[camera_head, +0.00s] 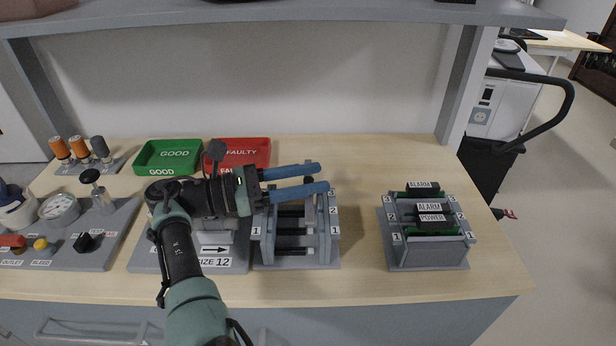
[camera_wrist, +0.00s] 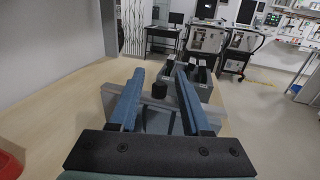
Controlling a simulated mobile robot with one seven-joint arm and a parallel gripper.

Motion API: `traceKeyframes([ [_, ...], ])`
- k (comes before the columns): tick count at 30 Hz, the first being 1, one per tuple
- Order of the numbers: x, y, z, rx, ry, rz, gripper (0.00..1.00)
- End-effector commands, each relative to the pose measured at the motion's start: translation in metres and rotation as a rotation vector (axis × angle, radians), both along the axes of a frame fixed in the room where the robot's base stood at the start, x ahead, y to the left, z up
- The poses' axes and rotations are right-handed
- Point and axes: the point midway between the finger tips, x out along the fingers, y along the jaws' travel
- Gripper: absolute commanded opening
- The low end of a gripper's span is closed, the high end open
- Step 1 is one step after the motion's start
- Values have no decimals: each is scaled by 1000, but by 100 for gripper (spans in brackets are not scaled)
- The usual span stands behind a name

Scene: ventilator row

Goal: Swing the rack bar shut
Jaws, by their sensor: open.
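The grey slotted rack (camera_head: 264,252) stands in the middle of the bench, with slots labelled 1 to 3 and dark gaps between its walls. It also shows below my fingers in the wrist view (camera_wrist: 155,122). My gripper (camera_head: 322,178) is open, reaching rightward over the back of the rack. I cannot tell whether a finger touches the knob.
A second rack (camera_head: 428,257) with ALARM and POWER modules stands to the right, with clear bench between. A green GOOD tray (camera_head: 168,170) and red FAULTY tray (camera_head: 262,143) lie behind. A SIZE 12 plate (camera_head: 150,258) adjoins at left. A shelf (camera_head: 300,13) runs overhead.

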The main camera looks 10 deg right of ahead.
Motion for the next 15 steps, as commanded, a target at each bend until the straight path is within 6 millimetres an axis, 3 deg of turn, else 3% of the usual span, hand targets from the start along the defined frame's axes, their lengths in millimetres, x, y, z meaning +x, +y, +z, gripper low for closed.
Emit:
traceKeyframes([
  [10,0,2,0,-1,-1,1,52],
  [15,-2,22,-1,-2,-1,4,52],
])
